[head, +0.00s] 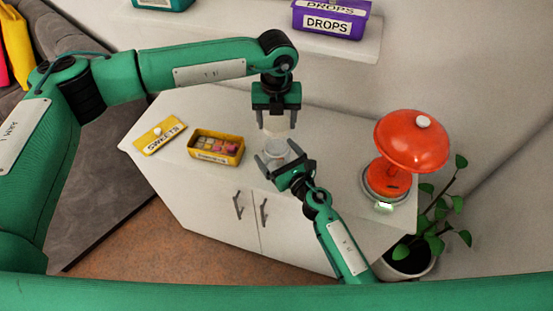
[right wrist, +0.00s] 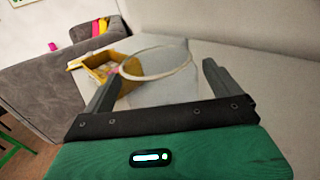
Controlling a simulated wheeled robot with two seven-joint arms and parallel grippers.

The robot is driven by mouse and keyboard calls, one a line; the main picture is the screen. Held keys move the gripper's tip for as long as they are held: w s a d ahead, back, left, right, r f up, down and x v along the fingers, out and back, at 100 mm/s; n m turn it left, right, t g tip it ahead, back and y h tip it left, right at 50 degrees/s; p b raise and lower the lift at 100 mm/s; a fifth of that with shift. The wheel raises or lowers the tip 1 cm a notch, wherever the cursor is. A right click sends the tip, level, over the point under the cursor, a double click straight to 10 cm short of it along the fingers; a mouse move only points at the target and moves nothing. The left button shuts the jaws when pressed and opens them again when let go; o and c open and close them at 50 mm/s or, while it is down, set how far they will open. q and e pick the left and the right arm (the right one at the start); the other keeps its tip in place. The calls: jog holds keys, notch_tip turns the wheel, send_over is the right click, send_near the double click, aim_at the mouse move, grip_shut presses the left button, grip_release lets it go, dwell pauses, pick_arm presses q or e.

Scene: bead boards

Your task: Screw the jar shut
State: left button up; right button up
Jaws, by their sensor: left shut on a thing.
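The jar (head: 275,150) is pale, see-through glass and stands upright on the white cabinet top. Its round open rim (right wrist: 158,63) shows in the right wrist view, with no lid on it. My left gripper (head: 277,122) points down above the jar, shut on a pale thing, seemingly the lid (head: 278,127), though its shape is partly hidden by the fingers. My right gripper (head: 278,156) has its fingers spread on both sides of the jar; it also shows in the right wrist view (right wrist: 160,78), where the fingers look slightly apart from the glass.
A yellow box (head: 217,158) with small pieces inside stands left of the jar, its yellow lid (head: 159,135) beside it. A red lamp (head: 410,142) stands at the right. A shelf holds a purple DROPS box (head: 331,22). A plant (head: 436,215) stands beside the cabinet.

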aim_at(276, 140)
jog(key=c, duration=1.3)
pick_arm(q)
jog(key=shift+f, duration=2.5)
jog(key=shift+f, duration=0.9)
jog(key=shift+f, duration=0.55)
